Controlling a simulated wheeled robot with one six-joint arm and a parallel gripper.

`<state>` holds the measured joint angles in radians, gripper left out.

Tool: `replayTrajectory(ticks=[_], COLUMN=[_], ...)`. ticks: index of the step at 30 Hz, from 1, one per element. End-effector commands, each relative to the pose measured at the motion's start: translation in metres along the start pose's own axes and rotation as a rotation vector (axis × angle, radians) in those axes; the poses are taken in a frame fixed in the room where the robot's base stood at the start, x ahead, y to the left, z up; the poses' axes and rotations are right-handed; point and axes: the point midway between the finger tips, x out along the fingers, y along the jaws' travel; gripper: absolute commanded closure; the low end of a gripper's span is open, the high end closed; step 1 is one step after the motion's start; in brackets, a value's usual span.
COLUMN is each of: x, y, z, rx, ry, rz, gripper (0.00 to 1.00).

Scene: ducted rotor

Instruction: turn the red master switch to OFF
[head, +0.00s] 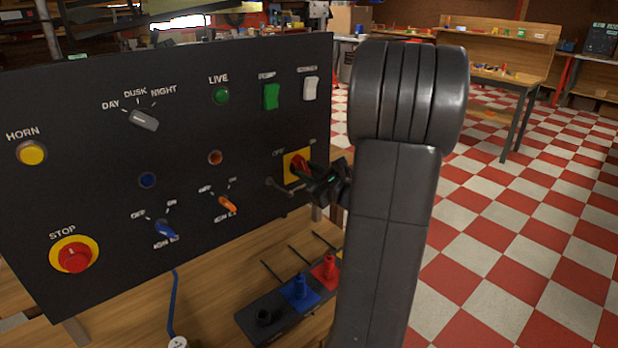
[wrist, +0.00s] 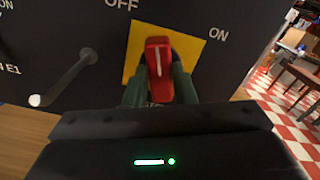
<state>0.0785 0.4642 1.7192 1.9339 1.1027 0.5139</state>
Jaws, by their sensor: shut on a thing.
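The red master switch (wrist: 158,68) sits on a yellow square plate (wrist: 190,52) on the black panel, with OFF at its upper left and ON at its right. In the wrist view its handle stands nearly upright, its white line pointing up and slightly right, between the OFF and ON labels. My gripper (wrist: 158,92) is shut on the red handle, one dark green finger on each side. In the head view the red switch (head: 298,166) and yellow plate (head: 289,159) show at the panel's right side, with my gripper (head: 308,172) at the handle. My arm hides part of this area.
A metal lever (wrist: 66,78) sticks out of the panel left of the switch. The panel (head: 100,100) also carries a stop button (head: 75,257), a blue key switch (head: 165,229) and an orange key switch (head: 228,203). A black tray (head: 262,333) with coloured pieces lies below on the wooden bench.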

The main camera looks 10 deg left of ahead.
Motion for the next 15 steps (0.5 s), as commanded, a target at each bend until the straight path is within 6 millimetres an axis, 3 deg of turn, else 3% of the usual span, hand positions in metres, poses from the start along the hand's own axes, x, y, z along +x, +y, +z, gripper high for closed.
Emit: replayTrajectory(ticks=[15], x=[-0.0001], y=[0.0031], z=[-0.0049], rx=[-0.341], ry=[-0.001], rz=[-0.001], gripper=[0.99])
